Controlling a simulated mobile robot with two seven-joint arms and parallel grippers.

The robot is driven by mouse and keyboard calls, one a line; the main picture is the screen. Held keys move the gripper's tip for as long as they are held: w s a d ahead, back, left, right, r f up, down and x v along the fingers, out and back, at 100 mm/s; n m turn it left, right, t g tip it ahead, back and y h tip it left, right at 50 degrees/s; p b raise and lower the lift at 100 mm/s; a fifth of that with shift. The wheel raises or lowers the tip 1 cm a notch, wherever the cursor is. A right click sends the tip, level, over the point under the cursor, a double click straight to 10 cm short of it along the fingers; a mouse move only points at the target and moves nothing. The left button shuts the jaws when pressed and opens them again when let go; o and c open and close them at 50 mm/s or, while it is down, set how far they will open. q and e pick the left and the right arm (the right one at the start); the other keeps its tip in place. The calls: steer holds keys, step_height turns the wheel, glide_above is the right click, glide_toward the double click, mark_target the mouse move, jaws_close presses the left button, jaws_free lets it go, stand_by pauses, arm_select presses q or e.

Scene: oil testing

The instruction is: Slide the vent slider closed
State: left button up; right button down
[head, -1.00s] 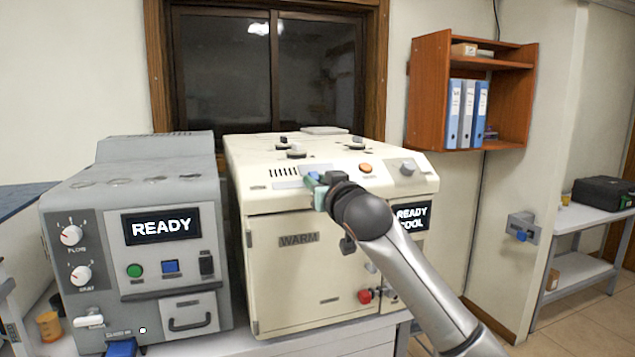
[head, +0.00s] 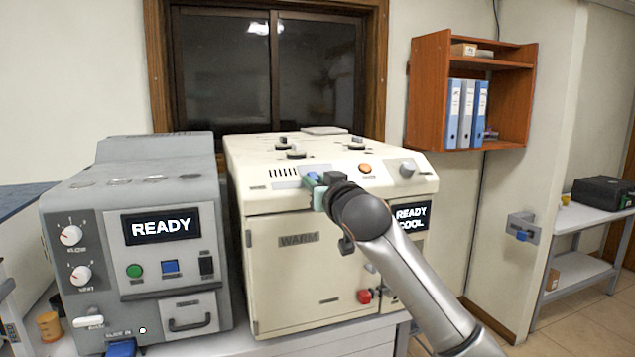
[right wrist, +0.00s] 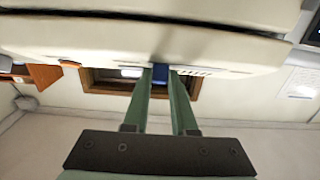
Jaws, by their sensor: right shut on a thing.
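The vent slider is a small blue tab (head: 313,176) on the upper front of the cream machine (head: 300,269), just right of a row of dark vent slots (head: 284,172). My right gripper (head: 311,187) has its green fingers at the tab, and the arm covers part of the panel behind it. In the right wrist view the blue slider (right wrist: 160,72) sits between the two green fingertips (right wrist: 160,82), which are shut on it, with the slots beside it. My left gripper is not in view.
An orange button (head: 365,168) and a grey knob (head: 408,167) are right of the slider. A red knob (head: 364,296) is low on the front. A grey machine (head: 140,250) stands close on the left. A wooden shelf (head: 429,95) hangs at the right.

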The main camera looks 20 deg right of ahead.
mark_target(282, 187)
steer(key=a, duration=0.7)
steer(key=shift+s+p, duration=0.15)
steer(key=shift+p, duration=0.25)
steer(key=shift+a, duration=0.1)
steer(key=c, duration=0.7)
jaws_free()
steer(key=shift+a, duration=0.1)
steer(key=shift+s, duration=0.6)
steer(key=s+b, duration=0.1)
steer(key=s, duration=0.6)
steer(key=s+b, duration=0.1)
steer(key=s, duration=0.3)
steer(key=shift+s+d+b, duration=0.15)
steer(key=shift+d+b, duration=0.15)
